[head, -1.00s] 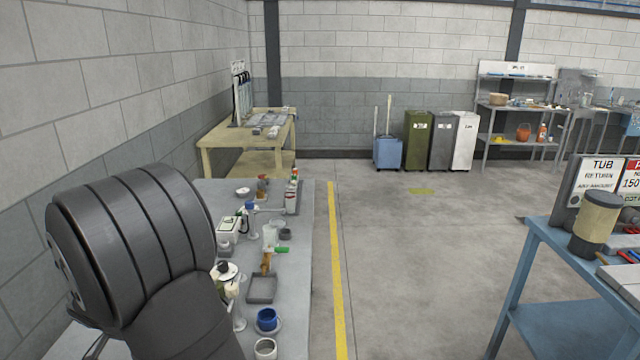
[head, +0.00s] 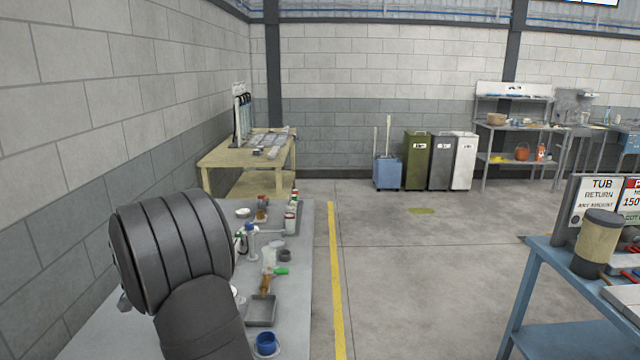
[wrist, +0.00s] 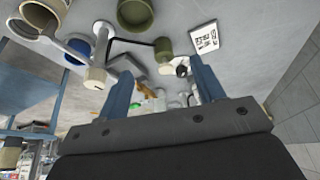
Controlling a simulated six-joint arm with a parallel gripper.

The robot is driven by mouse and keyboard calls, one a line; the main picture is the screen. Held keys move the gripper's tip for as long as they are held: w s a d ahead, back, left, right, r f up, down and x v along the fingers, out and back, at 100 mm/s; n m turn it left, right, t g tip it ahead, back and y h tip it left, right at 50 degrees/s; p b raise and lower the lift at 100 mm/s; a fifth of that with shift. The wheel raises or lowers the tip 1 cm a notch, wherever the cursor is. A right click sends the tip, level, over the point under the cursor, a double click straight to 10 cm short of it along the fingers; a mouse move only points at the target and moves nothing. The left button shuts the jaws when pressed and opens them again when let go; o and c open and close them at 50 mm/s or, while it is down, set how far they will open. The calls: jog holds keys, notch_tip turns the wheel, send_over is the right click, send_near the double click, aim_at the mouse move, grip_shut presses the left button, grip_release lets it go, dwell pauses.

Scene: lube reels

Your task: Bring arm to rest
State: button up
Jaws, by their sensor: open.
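My arm (head: 185,265) shows as a dark grey, ribbed link at the lower left of the head view, over the left side of the grey bench (head: 105,330). My gripper (wrist: 162,72) shows in the wrist view, with two blue-grey fingers spread apart and nothing between them. The gripper is out of sight in the head view. Past the fingers, the wrist view shows bench items from a tilted angle, including an olive cup (wrist: 135,14) and a blue cup (wrist: 76,50). The arm link hides part of the bench.
A blue mug (head: 266,343), a grey tray (head: 261,311) and small bottles crowd the bench. A blue table (head: 560,262) with a tan-and-black tub (head: 597,243) stands at the right. A wooden table (head: 225,157) stands farther back. The floor between is clear.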

jog(key=shift+w+d+f+m, duration=0.35)
jog(key=shift+d+f, duration=0.1)
jog(key=shift+d, duration=0.25)
jog(key=shift+w+d+f+m, duration=0.3)
jog(key=shift+d+f, duration=0.1)
jog(key=shift+d, duration=0.25)
